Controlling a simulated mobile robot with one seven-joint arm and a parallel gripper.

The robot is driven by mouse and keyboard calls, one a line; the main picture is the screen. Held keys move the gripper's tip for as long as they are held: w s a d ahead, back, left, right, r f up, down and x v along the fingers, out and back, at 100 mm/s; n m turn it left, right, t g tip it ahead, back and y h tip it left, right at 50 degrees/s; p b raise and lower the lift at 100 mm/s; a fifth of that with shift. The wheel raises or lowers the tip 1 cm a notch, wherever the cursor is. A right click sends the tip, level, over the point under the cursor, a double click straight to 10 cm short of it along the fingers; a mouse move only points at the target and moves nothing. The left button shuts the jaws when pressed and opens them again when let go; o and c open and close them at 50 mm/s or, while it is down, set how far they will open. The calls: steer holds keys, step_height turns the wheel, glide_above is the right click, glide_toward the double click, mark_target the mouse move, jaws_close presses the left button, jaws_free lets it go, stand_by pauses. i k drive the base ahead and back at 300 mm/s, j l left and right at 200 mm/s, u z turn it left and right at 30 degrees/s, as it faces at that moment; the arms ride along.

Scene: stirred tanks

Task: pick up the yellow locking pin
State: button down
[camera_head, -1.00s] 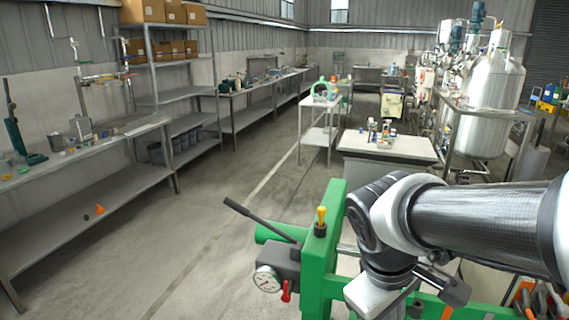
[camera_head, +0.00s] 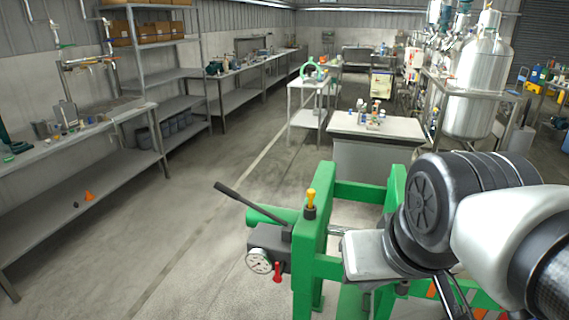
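The yellow locking pin (camera_head: 311,197) stands upright in a dark collar on top of the near post of a green steel frame (camera_head: 309,255). Its yellow head is in plain sight and nothing touches it. My arm reaches in from the right edge, and its dark wrist joint is right of the pin. A pale grey block at the arm's end, where my gripper (camera_head: 368,257) seems to be, is lower right of the pin and apart from it. I cannot make out the fingers or whether they hold anything.
A black lever (camera_head: 250,209), a pressure gauge (camera_head: 259,261) and a red handle (camera_head: 278,272) stick out left of the post. A white-topped table (camera_head: 376,126) with small bottles stands behind the frame. The floor on the left is clear up to a long bench (camera_head: 80,139).

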mark_target(311, 193)
steer(key=z, duration=1.5)
steer(key=u, duration=1.55)
steer(key=i+j+z, duration=0.45)
steer(key=j, duration=0.3)
steer(key=i+j+z, duration=0.2)
steer(key=i+j, duration=0.1)
steer(key=j, duration=0.1)
